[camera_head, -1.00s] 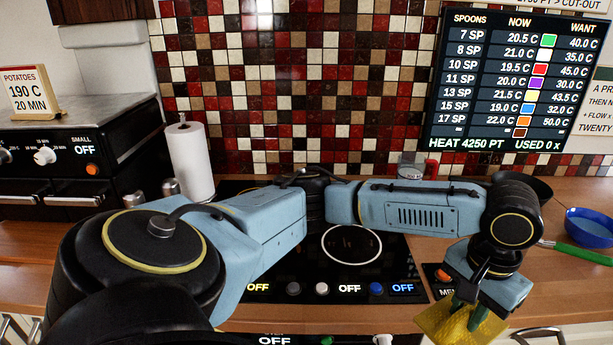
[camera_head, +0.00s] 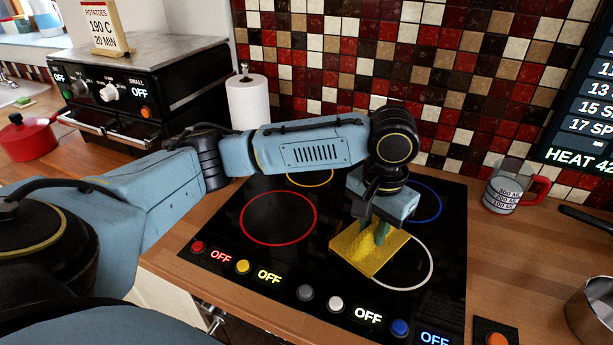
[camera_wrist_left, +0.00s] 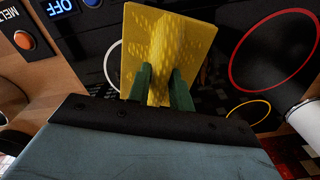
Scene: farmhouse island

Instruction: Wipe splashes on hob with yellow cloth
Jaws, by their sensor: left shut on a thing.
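The yellow cloth (camera_head: 366,250) is pinched in my left gripper (camera_head: 381,234), over the front right part of the hob. In the left wrist view the cloth (camera_wrist_left: 168,50) stands out between the green fingertips (camera_wrist_left: 162,85). The black hob (camera_head: 335,215) has red, yellow, blue and white rings, and the cloth covers part of the white ring (camera_head: 428,270). I cannot tell whether the cloth touches the glass. No splashes can be made out on the visible glass. My right gripper is not in view.
A paper towel roll (camera_head: 249,103) stands behind the hob at left, near a black oven (camera_head: 150,90). A measuring jug (camera_head: 505,188) is to the right. A metal pan (camera_head: 592,312) sits at the right edge. Knobs line the hob's front, including a blue knob (camera_head: 400,327).

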